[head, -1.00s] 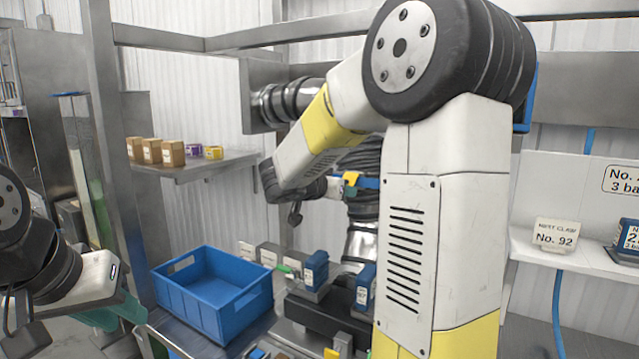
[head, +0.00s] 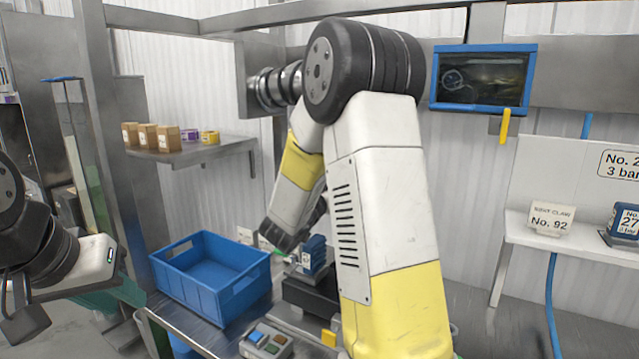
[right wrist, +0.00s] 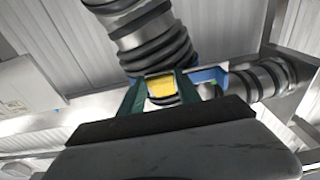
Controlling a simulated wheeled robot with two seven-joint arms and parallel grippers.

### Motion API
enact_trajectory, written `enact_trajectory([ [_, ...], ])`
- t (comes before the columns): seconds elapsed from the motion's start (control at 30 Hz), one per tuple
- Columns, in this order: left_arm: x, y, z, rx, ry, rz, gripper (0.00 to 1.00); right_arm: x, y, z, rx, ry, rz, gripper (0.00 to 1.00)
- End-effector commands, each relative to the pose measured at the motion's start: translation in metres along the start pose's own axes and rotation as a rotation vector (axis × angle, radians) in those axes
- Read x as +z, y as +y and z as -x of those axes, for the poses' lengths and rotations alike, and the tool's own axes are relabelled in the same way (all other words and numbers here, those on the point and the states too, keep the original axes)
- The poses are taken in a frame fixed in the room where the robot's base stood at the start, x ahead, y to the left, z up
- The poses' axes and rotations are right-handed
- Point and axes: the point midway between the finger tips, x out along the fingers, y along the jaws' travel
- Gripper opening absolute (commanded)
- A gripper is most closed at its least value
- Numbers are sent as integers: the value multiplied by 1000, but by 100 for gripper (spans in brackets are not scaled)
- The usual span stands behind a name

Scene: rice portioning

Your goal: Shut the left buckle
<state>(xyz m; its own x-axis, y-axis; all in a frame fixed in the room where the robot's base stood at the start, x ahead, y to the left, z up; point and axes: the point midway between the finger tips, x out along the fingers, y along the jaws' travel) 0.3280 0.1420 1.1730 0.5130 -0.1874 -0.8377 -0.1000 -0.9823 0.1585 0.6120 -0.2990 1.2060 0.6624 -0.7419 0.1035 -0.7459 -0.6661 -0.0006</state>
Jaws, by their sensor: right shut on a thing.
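In the right wrist view, a yellow buckle lever (right wrist: 162,86) sits in front of a dark ribbed sleeve (right wrist: 150,35). A blue band (right wrist: 207,76) runs to the right of it. My right gripper (right wrist: 163,92) has its green fingers on both sides of the lever and is shut on it. Whether the lever lies flat cannot be told. In the head view, my right arm hides the buckle and the right gripper. My left gripper (head: 103,297) is at the lower left, with green fingers, left of the blue crate; its opening is unclear.
An empty blue crate (head: 212,262) stands on the metal bench. A blue box (head: 314,254) stands on a dark platform beside it. A button panel (head: 266,342) is at the front. A screen (head: 484,80) hangs at the upper right. Small cartons (head: 147,136) stand on the left shelf.

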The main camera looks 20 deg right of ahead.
Motion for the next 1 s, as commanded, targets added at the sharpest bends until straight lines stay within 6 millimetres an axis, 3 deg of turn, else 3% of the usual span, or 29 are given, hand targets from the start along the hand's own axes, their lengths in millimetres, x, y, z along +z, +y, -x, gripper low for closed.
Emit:
enact_trajectory([
  [0.23,0,0,0,0,0,0,29,1,-1,0,-2,-4,0,0],
  [0.27,0,0,0,0,0,0,29,1,-1,0,-2,-4,1,45],
  [0.37,0,0,0,0,0,0,29,1,0,0,-1,-3,1,62],
  [0.73,0,0,0,0,0,0,29,0,0,5,0,-2,0,62],
  [1.0,0,0,0,0,0,0,29,1,-1,48,-4,-3,1,62],
])
